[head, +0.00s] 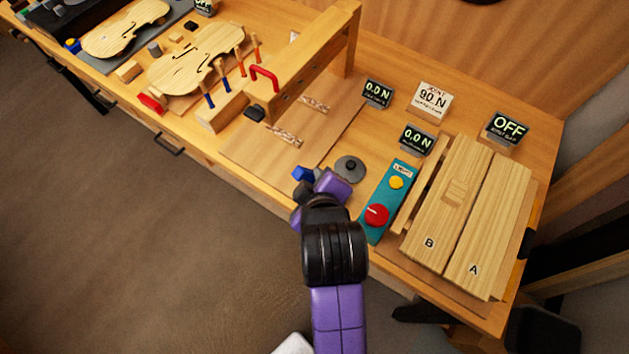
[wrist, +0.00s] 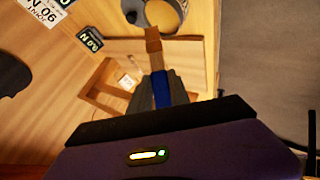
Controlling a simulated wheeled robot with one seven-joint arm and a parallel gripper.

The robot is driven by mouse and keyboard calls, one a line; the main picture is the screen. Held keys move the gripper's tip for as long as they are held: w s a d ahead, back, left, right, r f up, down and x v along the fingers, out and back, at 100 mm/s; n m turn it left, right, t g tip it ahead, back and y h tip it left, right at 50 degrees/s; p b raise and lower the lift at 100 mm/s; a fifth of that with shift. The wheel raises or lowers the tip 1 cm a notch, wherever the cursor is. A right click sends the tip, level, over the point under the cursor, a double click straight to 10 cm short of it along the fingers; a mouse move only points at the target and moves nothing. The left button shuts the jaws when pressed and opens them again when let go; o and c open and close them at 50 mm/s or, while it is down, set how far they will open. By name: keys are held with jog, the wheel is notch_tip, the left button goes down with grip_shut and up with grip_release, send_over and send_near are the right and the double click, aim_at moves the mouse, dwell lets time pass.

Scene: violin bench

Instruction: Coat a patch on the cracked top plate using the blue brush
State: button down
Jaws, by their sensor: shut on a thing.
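My gripper (wrist: 157,98) is shut on the blue brush (wrist: 160,88); its blue handle stands between the fingers and its brown tip points away from them. In the head view my gripper (head: 318,188) is over the bench's front edge, with a bit of blue showing beside it. In the wrist view the brush tip is close to a grey round pot (wrist: 180,10) with an amber inside; I cannot tell whether they touch. Two violin-shaped plates, one nearer (head: 195,58) and one farther (head: 125,30), lie at the left; no crack is clear on either.
A grey knobbed disc (head: 350,169) and a teal button box (head: 388,202) are right of my gripper. Boards marked B (head: 440,210) and A (head: 487,235) lie at the right. A wooden beam frame (head: 300,70) stands between my gripper and the violin plates, near several upright orange-and-blue tools (head: 240,62).

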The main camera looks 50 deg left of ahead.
jog(key=shift+r, duration=1.95)
